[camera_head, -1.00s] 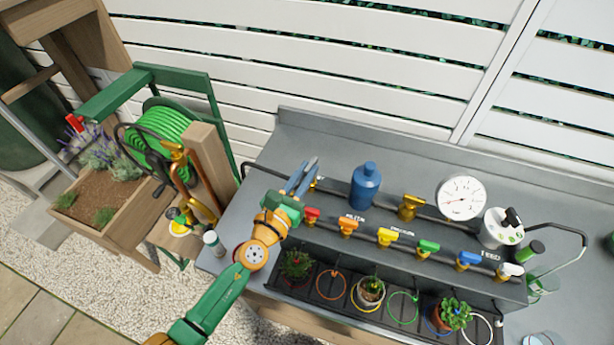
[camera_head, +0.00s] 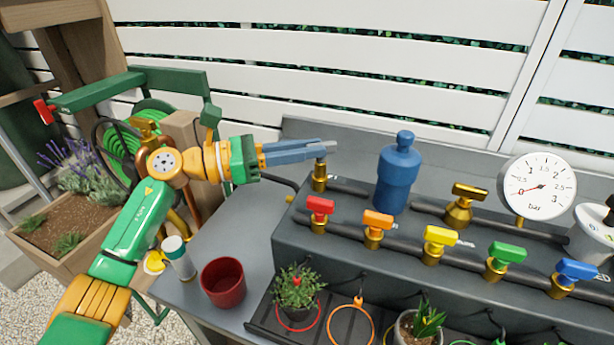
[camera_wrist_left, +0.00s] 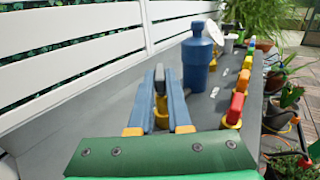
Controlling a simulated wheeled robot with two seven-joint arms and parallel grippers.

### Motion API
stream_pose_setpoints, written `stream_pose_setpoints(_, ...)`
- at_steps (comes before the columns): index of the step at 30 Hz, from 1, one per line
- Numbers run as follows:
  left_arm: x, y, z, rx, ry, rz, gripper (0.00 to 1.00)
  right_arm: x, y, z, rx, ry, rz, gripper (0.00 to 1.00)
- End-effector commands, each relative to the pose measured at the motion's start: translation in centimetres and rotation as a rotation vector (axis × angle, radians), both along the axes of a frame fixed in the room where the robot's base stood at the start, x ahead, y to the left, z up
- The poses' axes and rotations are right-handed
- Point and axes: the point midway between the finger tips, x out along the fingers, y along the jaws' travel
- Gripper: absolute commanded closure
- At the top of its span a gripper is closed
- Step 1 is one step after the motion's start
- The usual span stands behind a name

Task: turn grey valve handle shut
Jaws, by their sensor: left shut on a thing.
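The grey valve handle (camera_head: 328,146) sits on a brass valve body (camera_head: 319,178) at the left end of the rear pipe. My left gripper (camera_head: 322,150) reaches in from the left, level, with its blue-grey fingers closed around the handle. The fingers hide most of the handle in the head view. In the left wrist view the grey handle (camera_wrist_left: 160,78) stands upright between the two fingertips, above the brass body (camera_wrist_left: 161,112). My right gripper is in neither view.
A blue bottle-shaped vessel (camera_head: 397,172) stands right of the valve. Red (camera_head: 320,207), orange (camera_head: 377,223), yellow (camera_head: 440,238), green and blue handles line the front pipe. A pressure gauge (camera_head: 538,186) is at right. A red pot (camera_head: 223,282) stands at the bench's left end.

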Motion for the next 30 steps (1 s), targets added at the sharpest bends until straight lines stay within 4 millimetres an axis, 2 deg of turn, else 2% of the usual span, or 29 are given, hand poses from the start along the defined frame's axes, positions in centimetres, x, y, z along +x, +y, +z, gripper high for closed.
stream_pose_setpoints(1, 0.1, 0.0, -0.5, 0.001, 0.000, -0.018, 1.00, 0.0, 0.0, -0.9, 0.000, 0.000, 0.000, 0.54)
stream_pose_setpoints(6, 0.2, 0.0, -0.3, 0.002, 0.001, -0.071, 1.00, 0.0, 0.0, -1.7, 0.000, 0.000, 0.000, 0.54)
stream_pose_setpoints(23, 0.2, 0.0, -0.1, 0.006, 0.002, -0.101, 1.00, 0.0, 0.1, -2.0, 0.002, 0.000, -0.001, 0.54)
stream_pose_setpoints(24, 0.2, 0.0, -0.1, 0.006, 0.002, -0.101, 0.81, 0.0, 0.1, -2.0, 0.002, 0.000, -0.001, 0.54)
stream_pose_setpoints(27, 0.2, 0.0, -0.1, 0.005, 0.002, -0.100, 0.54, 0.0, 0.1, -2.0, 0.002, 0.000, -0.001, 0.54)
stream_pose_setpoints(30, 0.2, 0.0, -0.1, 0.005, 0.002, -0.100, 0.54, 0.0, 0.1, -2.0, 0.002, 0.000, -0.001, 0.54)
